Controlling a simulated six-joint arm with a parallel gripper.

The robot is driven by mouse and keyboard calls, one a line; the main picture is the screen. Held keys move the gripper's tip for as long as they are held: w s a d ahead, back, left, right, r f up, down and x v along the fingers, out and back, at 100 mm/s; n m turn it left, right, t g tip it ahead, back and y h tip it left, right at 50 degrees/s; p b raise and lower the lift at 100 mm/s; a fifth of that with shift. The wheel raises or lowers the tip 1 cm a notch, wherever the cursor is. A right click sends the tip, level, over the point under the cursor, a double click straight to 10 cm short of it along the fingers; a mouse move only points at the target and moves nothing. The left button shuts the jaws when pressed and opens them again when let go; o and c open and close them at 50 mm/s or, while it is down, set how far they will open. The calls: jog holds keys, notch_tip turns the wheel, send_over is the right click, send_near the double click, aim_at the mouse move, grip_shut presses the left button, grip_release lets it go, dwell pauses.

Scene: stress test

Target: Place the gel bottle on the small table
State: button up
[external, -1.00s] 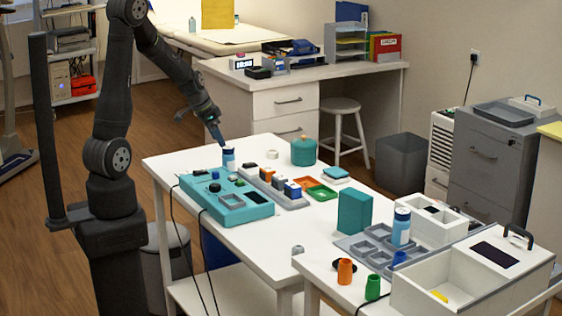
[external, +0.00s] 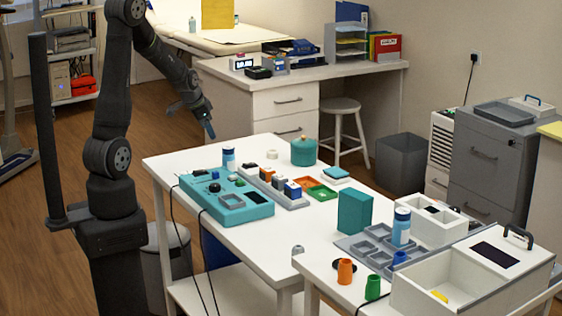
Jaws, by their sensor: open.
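A small blue-and-white bottle (external: 228,158), which looks like a gel bottle, stands upright on the white table (external: 262,235), at the far edge of the teal device. My gripper (external: 209,130) is above and to the left of this bottle, apart from it and empty. Its fingers point down and look small and dark; the gap between them is hard to see. A similar larger blue-and-white bottle (external: 401,226) stands upright by the grey compartment tray at the right. Another small bottle (external: 192,25) stands on the padded bench at the back.
The teal device (external: 226,205) and a grey rack (external: 272,188) with small blocks lie near the bottle. A teal round jar (external: 303,152) and a teal box (external: 355,211) stand farther right. The table's front strip is mostly clear.

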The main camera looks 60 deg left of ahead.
jog(key=w+a+r+t+y, duration=0.1)
jog(key=w+a+t+y, duration=0.2)
jog(key=a, duration=0.8)
jog(key=m+t+h, duration=0.2)
jog(key=m+h, duration=0.6)
jog(key=h, duration=0.7)
send_near(233, 153)
jog(key=shift+w+a+x, duration=0.15)
jog(key=shift+x, duration=2.35)
jog(key=shift+w+a+x, duration=0.1)
jog(key=shift+a+x, duration=0.05)
jog(key=shift+x, duration=2.35)
jog(key=shift+f, duration=0.1)
jog(key=shift+c, duration=0.4)
